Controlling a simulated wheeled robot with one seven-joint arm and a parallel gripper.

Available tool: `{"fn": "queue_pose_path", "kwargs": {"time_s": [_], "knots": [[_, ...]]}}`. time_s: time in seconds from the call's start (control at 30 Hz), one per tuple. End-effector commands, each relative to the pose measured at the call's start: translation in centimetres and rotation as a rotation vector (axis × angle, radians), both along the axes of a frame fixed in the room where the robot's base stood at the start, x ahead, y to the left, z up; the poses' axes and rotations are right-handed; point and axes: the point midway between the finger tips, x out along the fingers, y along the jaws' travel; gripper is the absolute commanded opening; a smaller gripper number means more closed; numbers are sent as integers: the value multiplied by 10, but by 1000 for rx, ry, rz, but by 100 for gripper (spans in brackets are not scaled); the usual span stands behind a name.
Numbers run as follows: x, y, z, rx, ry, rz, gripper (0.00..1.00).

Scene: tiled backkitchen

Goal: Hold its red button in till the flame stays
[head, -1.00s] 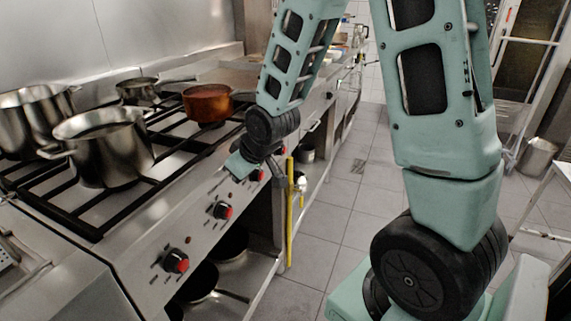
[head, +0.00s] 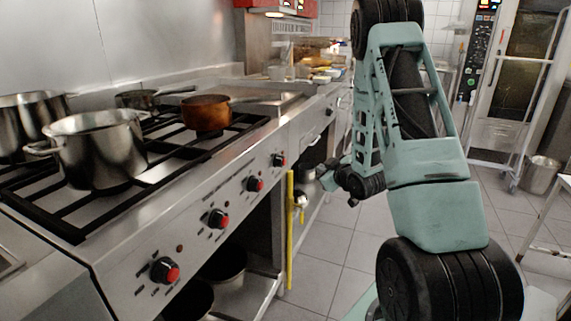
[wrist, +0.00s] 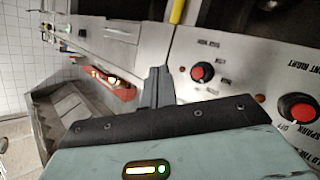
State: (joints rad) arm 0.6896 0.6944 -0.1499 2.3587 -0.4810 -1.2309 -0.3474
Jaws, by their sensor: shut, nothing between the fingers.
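The stove's front panel (head: 190,225) carries a row of dark knobs with red centres: a nearest knob (head: 166,270), a second knob (head: 218,219), a third knob (head: 255,184) and a far knob (head: 279,160). The wrist view shows one red-centred knob (wrist: 201,73) just right of my fingers and a larger one (wrist: 301,109) at the right edge, with partly cut-off lettering. My gripper (head: 326,176) is in the air to the right of the panel, apart from all knobs. In the wrist view its fingers (wrist: 156,85) are together and empty. I see no flame.
A steel pot (head: 98,155), a copper pan (head: 207,114) and other pots stand on the black grates. A yellow upright bar (head: 290,235) stands at the stove's front. Pans sit on the shelf below. The tiled floor (head: 340,245) beside the stove is open.

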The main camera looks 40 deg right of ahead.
Motion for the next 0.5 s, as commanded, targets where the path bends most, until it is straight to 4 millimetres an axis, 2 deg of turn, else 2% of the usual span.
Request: {"fn": "queue_pose_path", "kwargs": {"time_s": [0.27, 0.5], "knots": [[10, 5, 0, 1, 1, 3, 0], [40, 18, 1, 1, 0, 4, 0]]}}
